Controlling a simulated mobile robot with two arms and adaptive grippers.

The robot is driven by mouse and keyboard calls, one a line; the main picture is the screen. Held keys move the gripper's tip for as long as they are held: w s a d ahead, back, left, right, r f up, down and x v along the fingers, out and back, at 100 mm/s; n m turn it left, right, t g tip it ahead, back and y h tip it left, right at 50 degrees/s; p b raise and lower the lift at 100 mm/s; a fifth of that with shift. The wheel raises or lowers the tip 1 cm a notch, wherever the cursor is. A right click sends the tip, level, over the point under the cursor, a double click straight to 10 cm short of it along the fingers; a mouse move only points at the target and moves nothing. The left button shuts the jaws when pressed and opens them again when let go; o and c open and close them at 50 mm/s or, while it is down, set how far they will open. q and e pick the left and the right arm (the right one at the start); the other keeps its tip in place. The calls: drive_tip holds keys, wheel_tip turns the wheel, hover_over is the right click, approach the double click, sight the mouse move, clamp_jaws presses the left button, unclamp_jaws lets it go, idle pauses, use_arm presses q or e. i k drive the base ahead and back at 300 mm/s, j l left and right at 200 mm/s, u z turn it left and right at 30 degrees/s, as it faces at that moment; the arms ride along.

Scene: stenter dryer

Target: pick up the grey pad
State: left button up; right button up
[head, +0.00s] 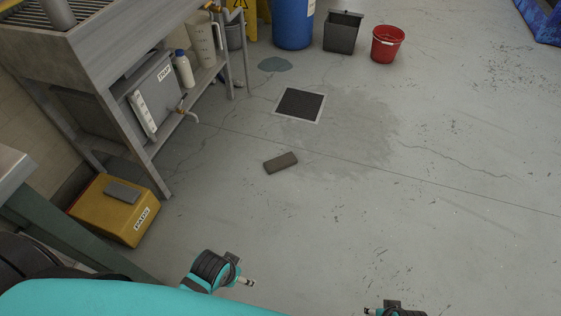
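A dark grey pad (280,162) lies flat on the concrete floor near the middle of the head view. Another grey pad (122,193) lies on top of the yellow box (122,222), whose label seems to read PADS. My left gripper (246,283) is at the bottom of the view, well apart from both pads; its fingers are too small to tell open from shut. My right gripper (376,311) is cut off by the bottom edge, and its fingers are mostly hidden. I see nothing held in either.
A metal bench (110,50) with a lower shelf of bottles and a jug stands at upper left. A green-legged table (60,230) is at the left edge. A floor drain (299,104), blue barrel (293,22), grey bin (342,34) and red bucket (387,44) are farther back. The right floor is clear.

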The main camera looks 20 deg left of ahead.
sight(115, 189)
drive_tip(key=k+j+u, duration=0.1)
drive_tip(key=u, duration=2.05)
drive_tip(key=i+l+u, duration=0.1)
drive_tip(key=u, duration=0.35)
drive_tip(key=l+u, duration=0.25)
drive_tip(key=u, duration=0.2)
drive_tip(key=l+u, duration=0.2)
drive_tip(key=u, duration=0.25)
drive_tip(key=i+l, duration=0.05)
